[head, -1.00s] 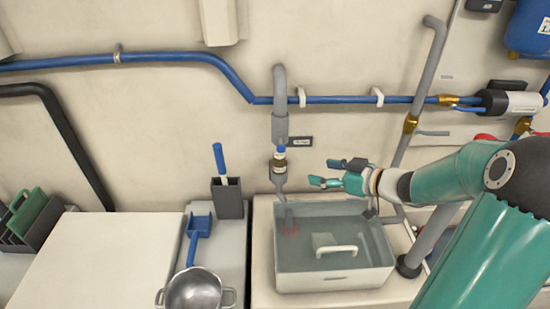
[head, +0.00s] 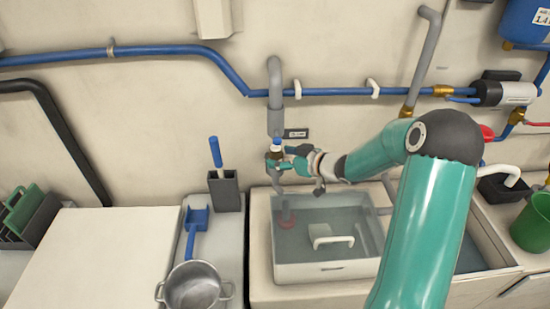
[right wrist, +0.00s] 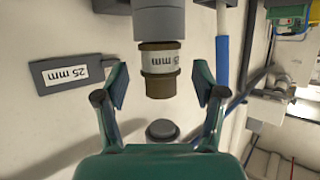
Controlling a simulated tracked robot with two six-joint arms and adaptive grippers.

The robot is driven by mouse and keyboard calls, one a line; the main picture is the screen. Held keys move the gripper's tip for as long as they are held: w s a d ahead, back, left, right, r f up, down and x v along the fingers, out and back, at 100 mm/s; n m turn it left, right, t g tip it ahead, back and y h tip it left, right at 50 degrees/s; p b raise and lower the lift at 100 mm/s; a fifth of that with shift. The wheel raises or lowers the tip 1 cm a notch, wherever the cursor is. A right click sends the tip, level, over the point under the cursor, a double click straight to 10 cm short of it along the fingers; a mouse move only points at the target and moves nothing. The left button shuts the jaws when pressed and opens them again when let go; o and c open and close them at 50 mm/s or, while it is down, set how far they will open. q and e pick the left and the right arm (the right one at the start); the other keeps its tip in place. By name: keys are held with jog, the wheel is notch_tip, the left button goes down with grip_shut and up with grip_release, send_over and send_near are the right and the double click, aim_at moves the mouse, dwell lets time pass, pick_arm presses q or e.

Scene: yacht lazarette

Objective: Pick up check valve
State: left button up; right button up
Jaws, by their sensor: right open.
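The check valve (head: 276,151) is a short bronze-coloured fitting with a white band. It sits upright at the lower end of the grey vertical pipe on the wall. In the right wrist view the valve (right wrist: 160,70) shows its "25 mm" label, between the fingers and a little beyond their tips. My right gripper (head: 275,160) is at the valve. In the right wrist view the gripper (right wrist: 160,92) is open, with a gap on both sides of the valve. My left gripper is not in view.
A "25 mm" tag (right wrist: 72,74) is on the wall beside the valve. A blue pipe (head: 330,92) runs along the wall. A steel pot (head: 193,288) and a grey holder (head: 224,190) stand left.

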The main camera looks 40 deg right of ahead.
jog(key=shift+x, duration=1.45)
grip_shut()
